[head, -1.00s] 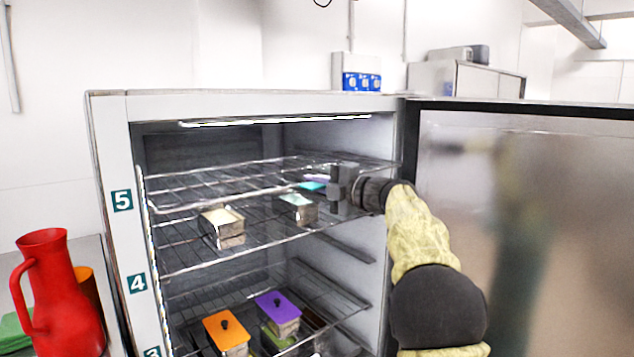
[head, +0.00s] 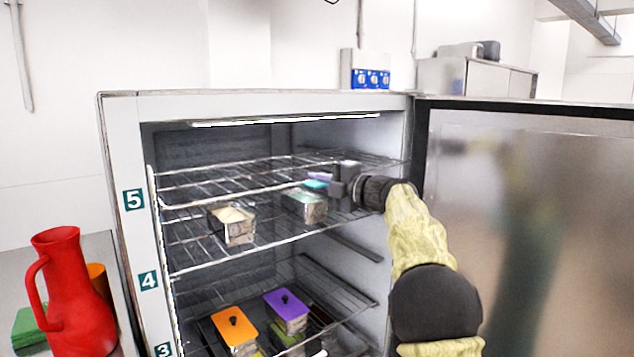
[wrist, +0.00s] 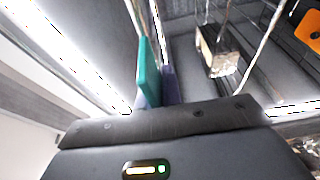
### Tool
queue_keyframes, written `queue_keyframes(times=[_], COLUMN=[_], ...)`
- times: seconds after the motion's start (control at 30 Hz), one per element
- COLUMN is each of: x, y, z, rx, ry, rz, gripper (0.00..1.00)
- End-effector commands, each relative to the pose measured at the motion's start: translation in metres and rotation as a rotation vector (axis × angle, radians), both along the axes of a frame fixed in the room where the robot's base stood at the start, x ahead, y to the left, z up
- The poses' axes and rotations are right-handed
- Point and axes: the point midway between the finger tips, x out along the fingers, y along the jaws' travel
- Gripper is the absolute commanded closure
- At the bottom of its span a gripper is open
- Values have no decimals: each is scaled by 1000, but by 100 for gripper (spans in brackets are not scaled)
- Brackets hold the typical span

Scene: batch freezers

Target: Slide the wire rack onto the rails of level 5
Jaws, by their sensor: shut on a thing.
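The wire rack (head: 215,192) is in the top of the open freezer, roughly level with the 5 label (head: 133,200). Its left front part is beside the left wall, and its right front part is partly hidden by my gripper. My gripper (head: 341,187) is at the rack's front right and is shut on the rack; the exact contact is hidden. In the wrist view the dark gripper body fills the bottom, with rack wires above it. The level 5 rails are too fine to make out, so I cannot tell how the rack sits on them.
Orange-lidded (head: 234,328) and purple-lidded (head: 285,304) tins stand further down. The open door (head: 530,220) is on the right. A red jug (head: 72,300) stands left.

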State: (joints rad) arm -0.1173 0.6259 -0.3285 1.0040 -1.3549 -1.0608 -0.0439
Motion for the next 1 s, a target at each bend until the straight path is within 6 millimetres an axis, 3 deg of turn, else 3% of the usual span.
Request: queue_keyframes(times=[1.0], x=[32], y=[24], z=[-1], rx=[1], ry=[-3], rz=[4], gripper=[100])
